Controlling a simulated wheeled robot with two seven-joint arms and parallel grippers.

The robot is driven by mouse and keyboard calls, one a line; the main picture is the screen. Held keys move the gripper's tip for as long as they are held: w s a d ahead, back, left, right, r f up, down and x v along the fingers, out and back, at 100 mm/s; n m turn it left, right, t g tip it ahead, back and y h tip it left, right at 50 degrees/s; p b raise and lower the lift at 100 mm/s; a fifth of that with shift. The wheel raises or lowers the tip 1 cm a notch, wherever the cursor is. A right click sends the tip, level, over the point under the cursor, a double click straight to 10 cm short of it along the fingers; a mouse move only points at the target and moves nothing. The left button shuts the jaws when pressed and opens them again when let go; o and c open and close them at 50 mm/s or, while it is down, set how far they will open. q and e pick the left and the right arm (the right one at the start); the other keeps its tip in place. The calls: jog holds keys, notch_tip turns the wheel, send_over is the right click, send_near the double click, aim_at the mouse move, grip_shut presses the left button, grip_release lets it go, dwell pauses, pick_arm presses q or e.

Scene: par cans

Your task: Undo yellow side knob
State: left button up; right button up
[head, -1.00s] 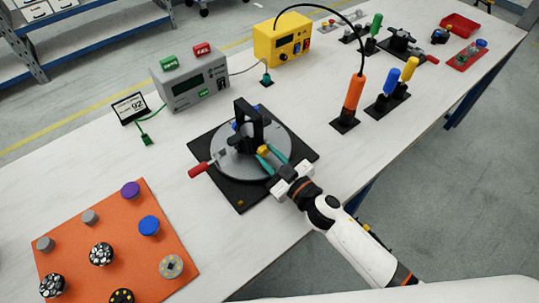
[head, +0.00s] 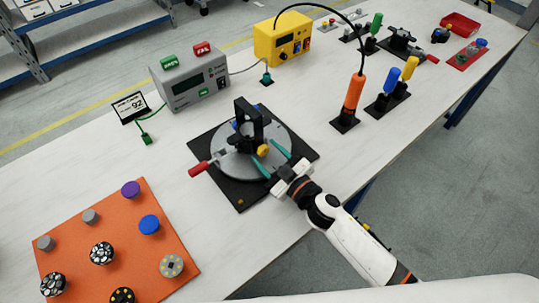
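The yellow side knob (head: 263,150) sits on the near side of a black upright fixture (head: 247,125). The fixture stands on a round grey turntable (head: 235,170) with a black square base (head: 240,198). My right gripper (head: 272,160) reaches in from the lower right. Its two teal fingers are spread apart, one on each side of the knob, with a gap showing between them and the knob. A blue part (head: 234,125) shows partly behind the fixture. My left gripper is not in view.
A red-handled lever (head: 198,169) sticks out at the turntable's left. An orange mat (head: 120,230) with several knobs and round parts lies at lower left. A grey box with a display (head: 190,82) and an orange-handled tool (head: 353,95) stand nearby. White tabletop between them is clear.

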jog(key=shift+s+d+f, duration=0.1)
jog(key=shift+s+d, duration=0.15)
jog(key=shift+s, duration=0.15)
jog(key=b+v, duration=0.1)
jog(key=v, duration=0.8)
jog(key=shift+s+d+b, duration=0.15)
jog(key=shift+s+b, duration=0.05)
jog(key=shift+b, duration=0.1)
jog(key=shift+v, duration=0.8)
